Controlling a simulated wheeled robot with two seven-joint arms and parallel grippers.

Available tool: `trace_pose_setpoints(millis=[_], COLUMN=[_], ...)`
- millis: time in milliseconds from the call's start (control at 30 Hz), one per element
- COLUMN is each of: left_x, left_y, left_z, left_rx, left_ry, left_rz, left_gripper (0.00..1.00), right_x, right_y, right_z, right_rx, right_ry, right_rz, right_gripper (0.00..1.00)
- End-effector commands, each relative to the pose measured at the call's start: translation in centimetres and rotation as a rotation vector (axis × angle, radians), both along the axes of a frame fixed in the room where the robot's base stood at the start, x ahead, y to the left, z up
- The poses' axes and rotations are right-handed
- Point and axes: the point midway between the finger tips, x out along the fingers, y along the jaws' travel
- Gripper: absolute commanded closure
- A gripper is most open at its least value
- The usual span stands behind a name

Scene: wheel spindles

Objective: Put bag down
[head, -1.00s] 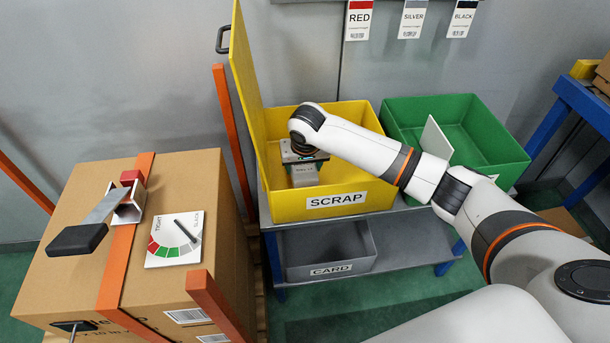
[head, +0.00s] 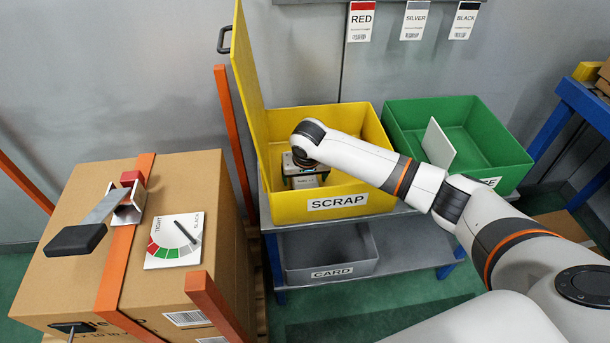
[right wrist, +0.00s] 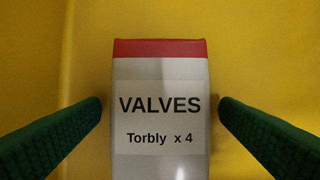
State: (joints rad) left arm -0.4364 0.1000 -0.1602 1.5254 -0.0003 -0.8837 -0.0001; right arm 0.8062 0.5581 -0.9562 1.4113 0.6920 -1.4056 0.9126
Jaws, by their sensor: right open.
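The bag (right wrist: 160,75) is a pale grey packet with a red top band and a label reading VALVES, Torbly x 4. In the right wrist view it lies between my two green fingers, against the yellow bin surface. My right gripper (head: 305,182) is open inside the yellow SCRAP bin (head: 338,203). A gap shows between each fingertip and the bag's sides. In the head view the gripper and the bin front hide most or all of the bag.
The yellow bin's raised lid (head: 247,100) stands at its left. A green bin (head: 485,145) with a white panel (head: 437,143) stands to the right. A grey CARD bin (head: 330,255) sits below. A strapped carton (head: 70,215) with a tension gauge (head: 173,241) fills the left.

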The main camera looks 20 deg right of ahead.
Motion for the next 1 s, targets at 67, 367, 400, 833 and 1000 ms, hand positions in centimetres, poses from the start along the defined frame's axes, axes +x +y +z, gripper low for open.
trace_pose_setpoints(millis=[67,367,400,833,1000], left_x=[0.0,-1.7,-2.1,-5.8,-6.0], left_y=[0.0,0.1,0.2,0.8,0.9], left_z=[0.0,-2.0,-2.5,-6.0,-6.2], left_rx=[0.0,0.0,0.001,0.005,0.005], left_ry=[0.0,0.017,0.021,0.046,0.045], left_rz=[0.0,-0.004,-0.004,-0.011,-0.011], left_gripper=[0.73,0.73,0.73,0.73,0.73], right_x=[0.0,-1.0,-1.3,-3.3,-3.4], right_y=[0.0,0.3,0.4,0.9,0.9], right_z=[0.1,4.2,5.1,11.4,11.8], right_rx=[0.0,0.001,0.002,0.001,0.0], right_ry=[-0.001,-0.002,-0.003,0.0,0.0], right_rz=[0.0,0.003,0.002,0.0,-0.001], right_gripper=[0.15,0.15,0.15,0.15,0.15])
